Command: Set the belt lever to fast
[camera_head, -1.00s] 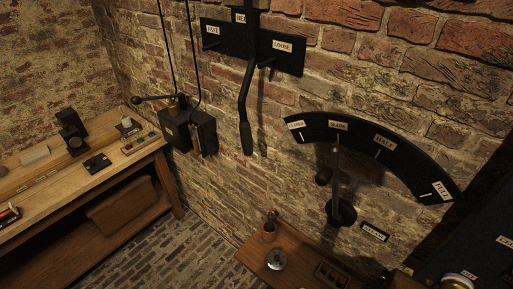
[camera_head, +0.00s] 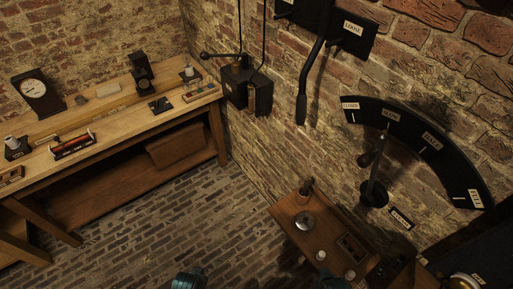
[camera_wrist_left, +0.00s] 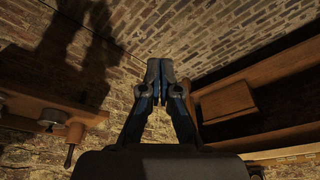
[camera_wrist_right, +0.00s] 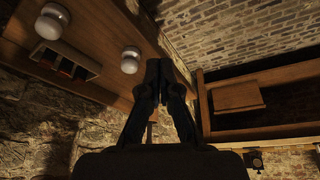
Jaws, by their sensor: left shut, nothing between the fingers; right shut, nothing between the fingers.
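The belt lever (camera_head: 302,105) is a long black bent bar with a thick lower grip, hanging against the brick wall at the top of the head view. Its upper end is cut off by the frame. It crosses a black plate (camera_head: 368,44) on which the LOOSE label (camera_head: 352,27) shows to the right of the bar; no FAST label is in view. My left gripper (camera_wrist_left: 160,66) is shut and empty, low over the floor in its wrist view. My right gripper (camera_wrist_right: 165,68) is shut and empty beside a wooden shelf. Both are away from the lever.
A curved black dial (camera_head: 432,145) with its own lever (camera_head: 374,175) is on the wall to the right. A small wooden shelf (camera_head: 290,216) with knobs juts out below. A switch box (camera_head: 236,85) and a workbench (camera_head: 120,119) stand left. The brick floor between is open.

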